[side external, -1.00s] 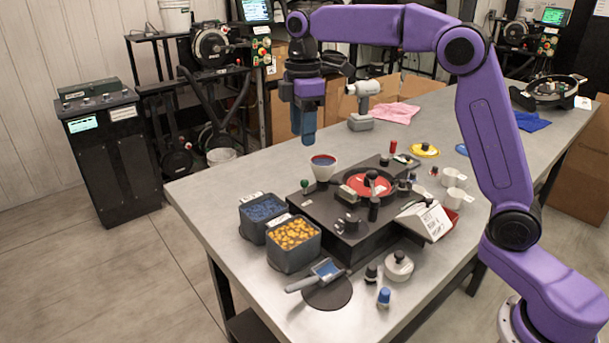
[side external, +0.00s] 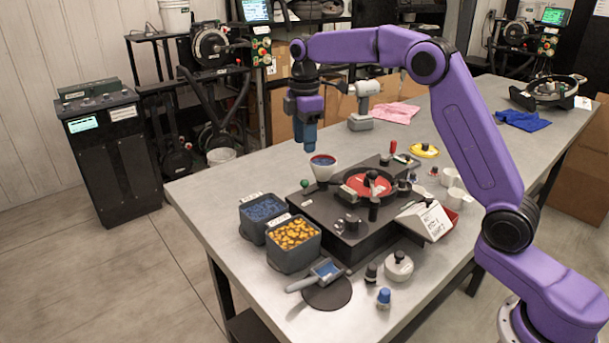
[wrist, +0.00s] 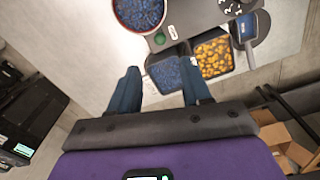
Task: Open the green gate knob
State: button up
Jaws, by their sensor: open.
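The green gate knob (side external: 305,184) is a small green ball at the left edge of the dark seed meter (side external: 330,207), just below the white hopper cup. In the wrist view the green knob (wrist: 160,39) lies beyond my fingertips, between the hopper and the bins, with a small white label beside it. My gripper (side external: 310,148) is above the hopper in the side view, pointing down. In the wrist view my gripper (wrist: 160,75) has its two blue fingers apart with nothing between them.
The white hopper (side external: 323,167) with blue seeds stands close to the knob. A bin of blue seeds (side external: 262,214) and a bin of yellow seeds (side external: 294,242) stand in front. A scoop (side external: 318,275) lies nearer. The table's left part is clear.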

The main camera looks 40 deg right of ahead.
aim_at(304, 180)
notch_tip(304, 180, down, 11)
jog(key=shift+r, duration=0.2)
dwell(0.3)
grip_shut()
